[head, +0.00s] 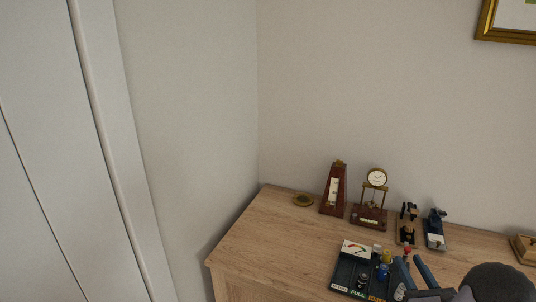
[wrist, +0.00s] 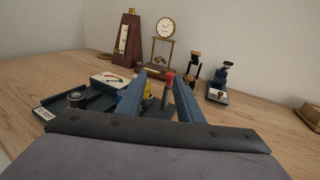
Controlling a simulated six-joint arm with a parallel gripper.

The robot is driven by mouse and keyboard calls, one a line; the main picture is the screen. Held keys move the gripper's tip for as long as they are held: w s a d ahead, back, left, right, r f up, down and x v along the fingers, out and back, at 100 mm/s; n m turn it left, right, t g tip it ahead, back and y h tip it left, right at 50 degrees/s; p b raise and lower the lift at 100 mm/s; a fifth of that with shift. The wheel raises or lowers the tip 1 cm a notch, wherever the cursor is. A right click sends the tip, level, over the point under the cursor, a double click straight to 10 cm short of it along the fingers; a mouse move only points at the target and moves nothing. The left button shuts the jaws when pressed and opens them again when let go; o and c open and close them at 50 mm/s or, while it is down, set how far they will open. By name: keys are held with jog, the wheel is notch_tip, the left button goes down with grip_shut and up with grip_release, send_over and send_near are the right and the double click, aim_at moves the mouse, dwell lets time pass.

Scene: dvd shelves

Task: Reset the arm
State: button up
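My gripper (head: 413,265) is at the lower right of the head view, above the front part of the wooden desk. In the wrist view my gripper (wrist: 163,82) shows two blue fingers spread apart, with a gap between them. A red-topped item (wrist: 168,88) shows through this gap; it also appears in the head view (head: 407,252) near the fingertips. I cannot tell whether it lies between the fingers or beyond them, and no finger is seen touching it. A dark tray (head: 346,270) with a dial card and small jars sits left of my gripper, partly hidden by it.
A wooden metronome (head: 333,190), a clock on a stand (head: 376,179) and two small dark devices, one of them blue-grey (head: 435,229), stand toward the back of the desk (head: 262,238). A brass disc (head: 303,199) lies at the back left. A wooden box (head: 525,247) is at the right edge. The desk's left part is clear.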

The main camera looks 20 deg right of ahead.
jog(key=w+a+n+y, duration=0.2)
jog(key=w+a+y, duration=0.1)
jog(key=a, duration=0.2)
jog(key=w+a+n+y, duration=0.3)
jog(key=a, duration=0.2)
jog(key=w+a+r+n+y, duration=0.1)
jog(key=w+a+n+y, duration=0.1)
jog(key=a, duration=0.3)
jog(key=shift+w+a+r+n+g+y+p, duration=0.1)
jog(key=shift+w+a+n+g+y+p, duration=0.15)
jog(key=shift+w+y+p, duration=0.2)
jog(key=s+a+f+n+g+y+p, duration=0.15)
jog(key=a+n+g+y, duration=0.8)
jog(key=a, duration=1.25)
jog(key=s+a+n+g+h+p, duration=0.1)
jog(key=s+a+n+g+h, duration=0.2)
jog(key=s+n+h, duration=0.65)
jog(key=s+a+n+g+h+p, duration=0.1)
jog(key=s+a+n+g+h, duration=0.2)
jog(key=n, duration=1.1)
notch_tip(320, 180, down, 9)
jog(key=s+y+b, duration=0.1)
jog(key=b, duration=0.7)
jog(key=shift+s+a+b, duration=0.15)
jog(key=shift+a+b, duration=0.15)
jog(key=shift+a, duration=0.1)
jog(key=shift+r, duration=0.15)
